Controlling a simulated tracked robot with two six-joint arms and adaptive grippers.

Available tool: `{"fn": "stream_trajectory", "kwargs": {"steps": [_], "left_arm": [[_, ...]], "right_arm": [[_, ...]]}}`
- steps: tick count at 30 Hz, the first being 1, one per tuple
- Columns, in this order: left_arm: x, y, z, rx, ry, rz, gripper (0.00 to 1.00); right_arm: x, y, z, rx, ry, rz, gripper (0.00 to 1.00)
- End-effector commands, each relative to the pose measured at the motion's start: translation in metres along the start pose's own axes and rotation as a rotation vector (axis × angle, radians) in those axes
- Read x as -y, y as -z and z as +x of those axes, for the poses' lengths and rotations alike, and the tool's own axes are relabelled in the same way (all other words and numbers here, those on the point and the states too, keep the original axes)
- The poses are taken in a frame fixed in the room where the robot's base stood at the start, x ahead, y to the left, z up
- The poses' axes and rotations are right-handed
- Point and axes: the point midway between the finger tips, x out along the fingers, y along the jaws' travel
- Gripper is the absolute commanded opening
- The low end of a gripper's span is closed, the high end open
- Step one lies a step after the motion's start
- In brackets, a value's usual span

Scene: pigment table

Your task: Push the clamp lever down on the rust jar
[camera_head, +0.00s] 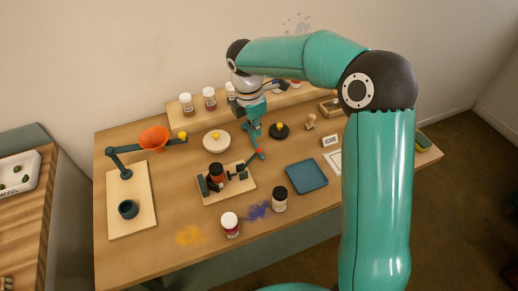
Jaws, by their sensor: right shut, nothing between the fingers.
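The rust jar (216,176), with a dark lid and a reddish body, stands upright in a dark clamp on a pale wooden board (212,198). The clamp lever (249,163) slants up to the right from the clamp's right side and has a red end. My right gripper (258,148) points down, its fingers shut and empty, right at the lever's red end. I cannot tell whether they touch. My left gripper is out of view.
A white-lidded jar (230,224) and a dark-lidded jar (279,199) stand in front, near blue and yellow powder. A blue tray (306,177) lies right of the clamp. A shelf with jars (186,103) is behind.

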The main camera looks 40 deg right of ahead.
Motion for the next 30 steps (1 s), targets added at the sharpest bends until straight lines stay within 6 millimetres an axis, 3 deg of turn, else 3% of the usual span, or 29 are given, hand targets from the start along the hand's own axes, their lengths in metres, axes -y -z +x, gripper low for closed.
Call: {"fn": "stream_trajectory", "kwargs": {"steps": [18,30], "left_arm": [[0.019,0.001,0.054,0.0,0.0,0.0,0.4],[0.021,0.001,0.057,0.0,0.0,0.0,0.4]], "right_arm": [[0.0,0.0,0.065,0.0,0.001,0.0,0.0],[0.0,0.001,0.069,-0.001,0.001,-0.001,0.0]]}}
